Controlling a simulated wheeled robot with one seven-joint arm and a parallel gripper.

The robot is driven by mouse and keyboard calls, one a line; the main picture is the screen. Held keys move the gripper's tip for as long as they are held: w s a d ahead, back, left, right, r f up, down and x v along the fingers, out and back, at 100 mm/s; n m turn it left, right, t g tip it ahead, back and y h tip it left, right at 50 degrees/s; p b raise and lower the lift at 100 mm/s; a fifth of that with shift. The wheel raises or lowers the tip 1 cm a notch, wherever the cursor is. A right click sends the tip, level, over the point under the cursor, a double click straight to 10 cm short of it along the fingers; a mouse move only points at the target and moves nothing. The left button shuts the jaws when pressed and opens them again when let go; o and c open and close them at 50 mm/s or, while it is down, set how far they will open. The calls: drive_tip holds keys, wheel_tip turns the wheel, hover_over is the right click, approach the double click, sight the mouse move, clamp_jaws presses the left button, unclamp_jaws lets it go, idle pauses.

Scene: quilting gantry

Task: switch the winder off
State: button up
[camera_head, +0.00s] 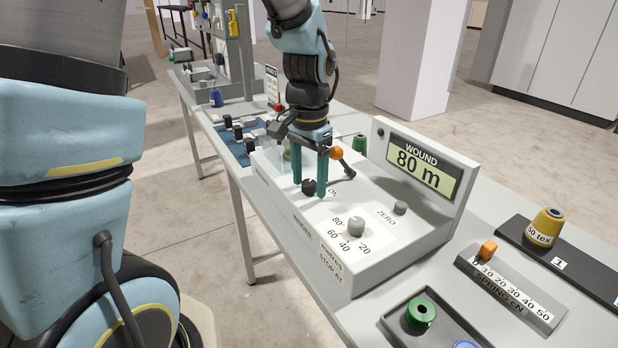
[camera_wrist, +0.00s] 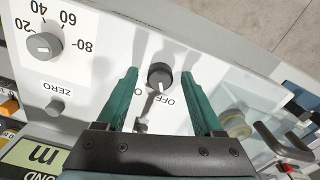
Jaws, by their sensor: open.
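The white winder (camera_head: 375,255) stands on the long table, and its display (camera_head: 420,171) reads WOUND 80 m. Its black on/off knob (camera_head: 309,187) is on the top panel. In the wrist view the knob (camera_wrist: 160,75) lies between my two green fingers, with a gap on each side. The label OFF (camera_wrist: 167,98) is beside it; the second label is partly hidden. My gripper (camera_head: 310,190) points down over the knob, open and empty; it also shows in the wrist view (camera_wrist: 159,82). I cannot tell for sure which label the knob's pale mark points at.
An orange-tipped lever (camera_head: 337,153) stands close beside my fingers. The metres dial (camera_head: 356,227) and the ZERO button (camera_head: 400,208) are on the same panel. Nearer are a tension slider (camera_head: 511,290), a yellow cone (camera_head: 545,228) and a spool tray (camera_head: 395,322).

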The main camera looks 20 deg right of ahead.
sight(309, 182)
wheel_tip(309, 182, up, 11)
drive_tip(key=b, duration=0.1)
drive_tip(key=shift+b, duration=0.3)
drive_tip(key=shift+f, duration=0.1)
idle(0.3)
drive_tip(key=a+f+n, duration=0.5)
drive_tip(key=a, duration=0.7)
drive_tip(key=w+a+f+n+t, duration=0.1)
drive_tip(key=a+f+n, duration=0.5)
drive_tip(key=a, duration=0.7)
drive_tip(key=shift+w+a+t, duration=0.2)
drive_tip(key=shift+t, duration=0.1)
